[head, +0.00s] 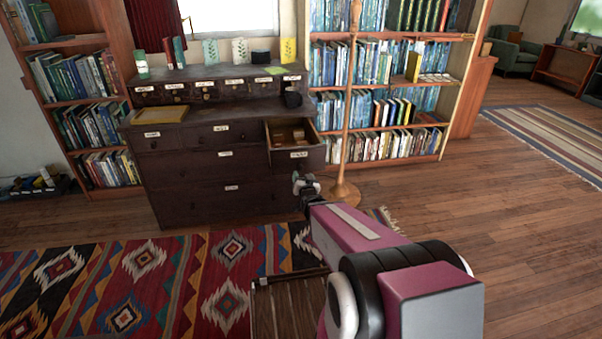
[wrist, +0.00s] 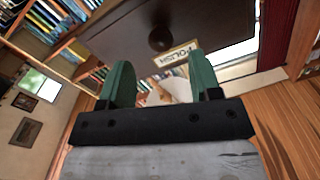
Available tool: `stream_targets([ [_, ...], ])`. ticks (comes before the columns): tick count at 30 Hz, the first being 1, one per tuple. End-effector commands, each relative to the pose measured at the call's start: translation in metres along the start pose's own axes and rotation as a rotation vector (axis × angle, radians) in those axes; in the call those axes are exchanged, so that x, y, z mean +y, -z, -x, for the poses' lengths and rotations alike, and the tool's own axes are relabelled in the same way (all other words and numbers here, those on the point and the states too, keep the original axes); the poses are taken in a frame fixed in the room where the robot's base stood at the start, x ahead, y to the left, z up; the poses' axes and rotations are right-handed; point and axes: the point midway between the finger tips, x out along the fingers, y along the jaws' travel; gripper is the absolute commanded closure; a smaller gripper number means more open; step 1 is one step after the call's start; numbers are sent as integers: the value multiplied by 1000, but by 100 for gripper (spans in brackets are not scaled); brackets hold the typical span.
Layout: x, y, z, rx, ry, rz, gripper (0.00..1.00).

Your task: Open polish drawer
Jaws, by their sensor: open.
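A dark wooden chest of drawers (head: 180,170) stands against the back wall. Its upper right drawer (head: 303,158) is pulled out, with some brown items (head: 288,136) inside. In the wrist view, a dark drawer front (wrist: 125,38) has a round knob (wrist: 161,38) and a tilted label reading POLISH (wrist: 174,54). The label in the head view is too small to read. My gripper (head: 303,184) is just in front of and below the pulled-out drawer. Its green fingers (wrist: 160,82) are apart with the knob beyond their tips, not between them. Contact with the drawer is not visible.
Bookshelves flank the chest. A patterned rug (head: 150,262) lies in front. Wooden floor (head: 480,220) is clear at right.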

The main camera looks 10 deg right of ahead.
Motion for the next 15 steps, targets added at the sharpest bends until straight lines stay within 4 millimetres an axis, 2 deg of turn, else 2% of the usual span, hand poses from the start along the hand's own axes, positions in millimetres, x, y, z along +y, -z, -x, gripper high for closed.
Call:
stream_targets([
  [1,-1,2,14,-1,0,0,42],
  [6,0,1,37,0,0,0,42],
  [15,0,0,42,1,0,0,42],
])
